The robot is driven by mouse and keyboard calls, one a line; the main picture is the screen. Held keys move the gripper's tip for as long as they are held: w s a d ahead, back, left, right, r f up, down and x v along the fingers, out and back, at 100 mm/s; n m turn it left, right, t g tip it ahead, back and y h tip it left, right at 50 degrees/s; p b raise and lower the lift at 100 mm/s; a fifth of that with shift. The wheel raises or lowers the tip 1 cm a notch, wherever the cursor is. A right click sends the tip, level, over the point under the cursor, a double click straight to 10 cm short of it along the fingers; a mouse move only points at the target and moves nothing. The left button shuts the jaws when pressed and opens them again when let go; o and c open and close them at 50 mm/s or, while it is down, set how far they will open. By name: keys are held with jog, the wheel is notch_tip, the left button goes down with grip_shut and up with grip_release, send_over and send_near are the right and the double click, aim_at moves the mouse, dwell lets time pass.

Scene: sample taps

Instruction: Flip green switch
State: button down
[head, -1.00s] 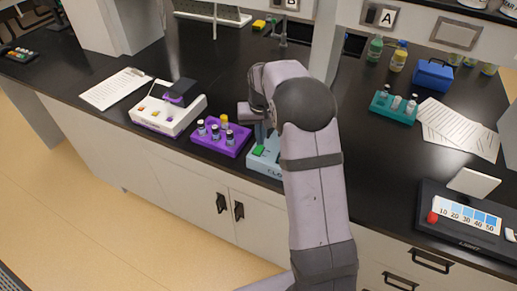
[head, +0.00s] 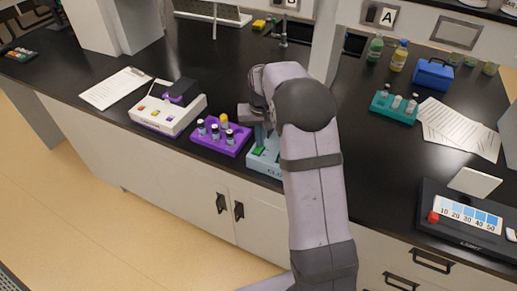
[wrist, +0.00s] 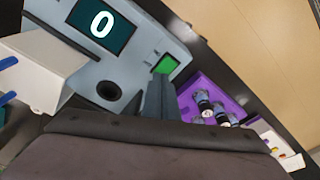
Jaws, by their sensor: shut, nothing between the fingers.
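The green switch (wrist: 166,65) sits on the top of a light blue device near its edge. The light blue device (wrist: 150,35) has a dark display reading 0 and a round black part. In the head view its front (head: 262,168) carries lettering, partly covered by my arm. My gripper (wrist: 158,84) is shut and empty, with its fingertips close to the green switch. I cannot tell whether they touch it. In the head view my arm hides most of the gripper.
A purple rack (head: 222,137) with several vials stands just left of the device. A white box with coloured buttons (head: 168,112) is farther left. A teal rack (head: 393,108) and papers (head: 460,128) lie to the right. Black bench is clear behind the device.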

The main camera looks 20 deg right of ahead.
jog(key=shift+f, duration=0.25)
notch_tip(320, 180, up, 7)
jog(key=p, duration=0.5)
jog(key=shift+p, duration=0.35)
dwell(0.7)
